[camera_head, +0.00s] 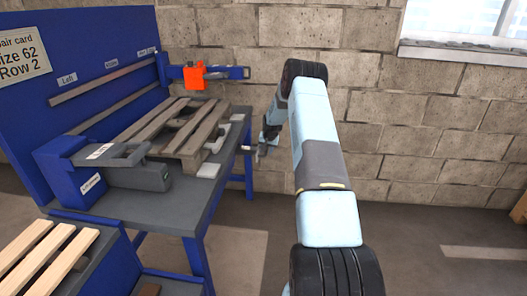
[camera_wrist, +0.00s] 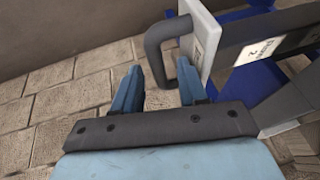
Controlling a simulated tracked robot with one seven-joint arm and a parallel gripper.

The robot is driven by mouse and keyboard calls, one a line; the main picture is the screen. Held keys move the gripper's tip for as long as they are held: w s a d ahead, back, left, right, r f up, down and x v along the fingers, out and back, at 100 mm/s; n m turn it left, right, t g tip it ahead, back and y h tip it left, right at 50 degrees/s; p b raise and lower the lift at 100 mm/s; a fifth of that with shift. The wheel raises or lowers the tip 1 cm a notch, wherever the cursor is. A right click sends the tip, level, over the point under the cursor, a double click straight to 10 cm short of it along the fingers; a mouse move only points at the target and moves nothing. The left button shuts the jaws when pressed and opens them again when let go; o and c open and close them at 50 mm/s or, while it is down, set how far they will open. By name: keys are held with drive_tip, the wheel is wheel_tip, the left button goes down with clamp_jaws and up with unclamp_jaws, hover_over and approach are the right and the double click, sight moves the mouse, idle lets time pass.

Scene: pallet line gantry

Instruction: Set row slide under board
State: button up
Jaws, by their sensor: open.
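A pallet (camera_head: 180,132) with worn slats lies on the grey bench. My gripper (camera_head: 262,150) is beyond the bench's right edge, mostly hidden by my arm. In the wrist view my gripper (camera_wrist: 160,88) is open, its two blue fingers apart. A grey looped handle (camera_wrist: 153,50) on a pale end plate (camera_wrist: 205,40) reaches in between the fingertips in the picture; contact cannot be told. A dark bar (camera_wrist: 265,45) behind the plate carries a white label ending in "2". Which part is the row slide is not clear.
A card (camera_head: 22,52) on the blue back panel reads "Size 62, Row 2". An orange block (camera_head: 195,76) sits on a blue rail behind the pallet. A grey clamp-like unit (camera_head: 140,174) stands at the bench's front left. Pale boards (camera_head: 45,258) lie at lower left. Floor right of the bench is clear.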

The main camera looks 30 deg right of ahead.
clamp_jaws()
idle(0.3)
idle(0.4)
